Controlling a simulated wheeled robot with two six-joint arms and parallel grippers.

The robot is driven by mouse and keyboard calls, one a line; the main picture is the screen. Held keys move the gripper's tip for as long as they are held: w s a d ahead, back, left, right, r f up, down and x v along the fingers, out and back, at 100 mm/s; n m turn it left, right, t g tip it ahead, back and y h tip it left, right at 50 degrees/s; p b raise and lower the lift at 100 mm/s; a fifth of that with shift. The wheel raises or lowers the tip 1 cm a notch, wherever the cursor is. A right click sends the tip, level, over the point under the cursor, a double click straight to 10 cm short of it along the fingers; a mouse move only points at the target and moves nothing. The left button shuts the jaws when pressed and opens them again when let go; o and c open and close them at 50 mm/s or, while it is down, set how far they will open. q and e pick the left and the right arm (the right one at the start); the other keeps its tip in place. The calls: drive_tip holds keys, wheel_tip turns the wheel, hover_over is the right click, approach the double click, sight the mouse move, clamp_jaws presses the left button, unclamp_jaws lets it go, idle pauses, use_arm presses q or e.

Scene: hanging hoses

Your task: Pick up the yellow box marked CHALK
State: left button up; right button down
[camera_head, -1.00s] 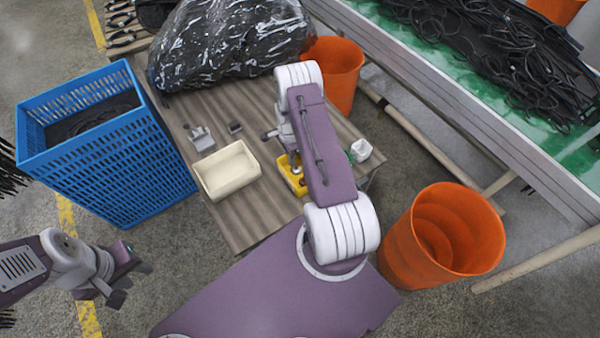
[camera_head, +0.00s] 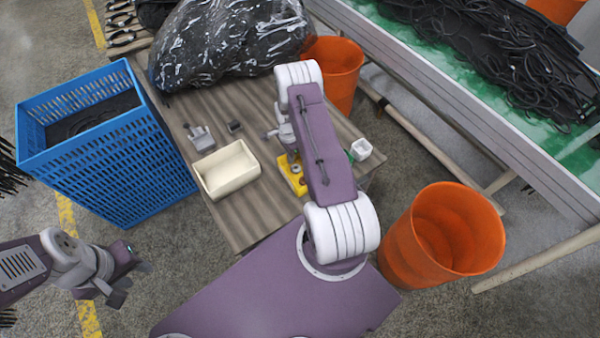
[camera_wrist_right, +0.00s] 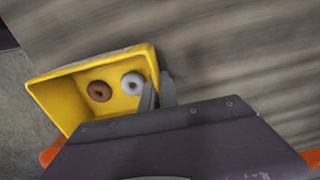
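The yellow box (camera_head: 291,181) is on the ribbed table, partly covered by my right arm in the head view. In the right wrist view the yellow box (camera_wrist_right: 68,98) is open-topped and holds a brown ring and a grey ring. No CHALK lettering shows. My right gripper (camera_wrist_right: 158,90) has its fingers close together, one on each side of the box's right wall, and looks shut on that wall. In the head view its fingertips are hidden behind the arm. My left gripper (camera_head: 132,282) is empty, its fingers apart, left of the table over the floor.
A cream tray (camera_head: 228,190) stands left of the yellow box, with small grey parts (camera_head: 200,138) behind it. A white cup (camera_head: 361,149) is to the right. A blue crate (camera_head: 125,165), black bag (camera_head: 225,45) and orange bins (camera_head: 400,250) surround the table.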

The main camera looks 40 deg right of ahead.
drive_tip(key=shift+r, duration=0.15)
idle(0.8)
drive_tip(key=shift+r, duration=0.6)
wheel_tip(320, 180, up, 3)
drive_tip(key=shift+s+a+f+b, duration=0.1)
drive_tip(key=shift+s+a+b, duration=0.05)
drive_tip(key=shift+b, duration=0.2)
drive_tip(key=s+a+r, duration=0.6)
drive_tip(key=s+a, duration=0.1)
drive_tip(key=s, duration=0.1)
drive_tip(key=shift+s+a+r+b, duration=0.15)
drive_tip(key=shift+a+r+b, duration=0.15)
drive_tip(key=shift+r+b, duration=0.15)
